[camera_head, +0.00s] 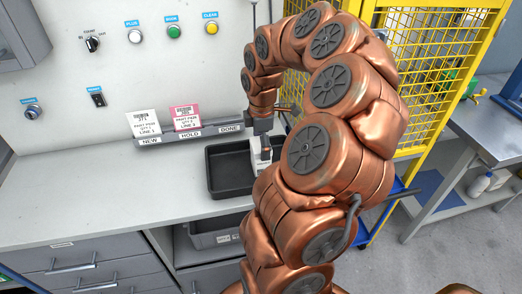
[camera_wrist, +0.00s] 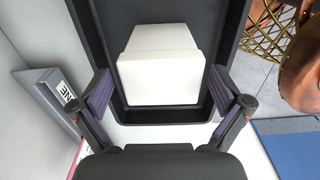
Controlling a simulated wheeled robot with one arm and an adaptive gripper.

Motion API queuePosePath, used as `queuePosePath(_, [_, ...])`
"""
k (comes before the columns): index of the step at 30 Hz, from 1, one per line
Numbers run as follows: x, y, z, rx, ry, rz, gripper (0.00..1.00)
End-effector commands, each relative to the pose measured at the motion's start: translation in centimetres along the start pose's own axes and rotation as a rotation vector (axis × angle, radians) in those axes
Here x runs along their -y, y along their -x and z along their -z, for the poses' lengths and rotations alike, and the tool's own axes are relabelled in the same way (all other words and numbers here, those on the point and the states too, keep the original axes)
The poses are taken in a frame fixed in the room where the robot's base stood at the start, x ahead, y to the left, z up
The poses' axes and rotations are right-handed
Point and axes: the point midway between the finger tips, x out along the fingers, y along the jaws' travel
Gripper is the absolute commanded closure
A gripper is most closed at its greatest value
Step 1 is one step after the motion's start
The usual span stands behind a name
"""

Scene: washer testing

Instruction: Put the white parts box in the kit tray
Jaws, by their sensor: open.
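The white parts box (camera_wrist: 160,68) sits inside a black tray (camera_wrist: 97,35), apart from its side walls in the wrist view. The tray also shows in the head view (camera_head: 213,178), on the counter below the card holder, with part of the pale box in it. My gripper (camera_wrist: 160,98) is open, with one finger on each side of the box's near end. The fingers show gaps to the box and do not grip it. In the head view my arm hides the right part of the tray and most of the gripper.
A card holder (camera_head: 190,134) labelled NEW, HOLD and DONE stands behind the tray, holding a white and a pink card. A grey bin (camera_head: 215,232) is below the counter. The counter (camera_head: 90,195) to the left is clear. A yellow mesh fence (camera_head: 430,80) stands at right.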

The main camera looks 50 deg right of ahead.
Motion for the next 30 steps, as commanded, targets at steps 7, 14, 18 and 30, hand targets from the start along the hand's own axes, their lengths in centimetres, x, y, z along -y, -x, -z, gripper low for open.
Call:
queuePosePath(7, [-0.1, 4.1, 0.1, -0.001, 0.001, -0.006, 0.0])
queuePosePath(14, [-0.1, 7.3, 0.1, -0.001, 0.001, -0.003, 0.0])
queuePosePath(18, [0.0, 8.7, 0.1, 0.001, 0.002, -0.001, 0.0])
queuePosePath(30, [0.2, 10.0, 0.3, -0.001, 0.002, 0.002, 0.0])
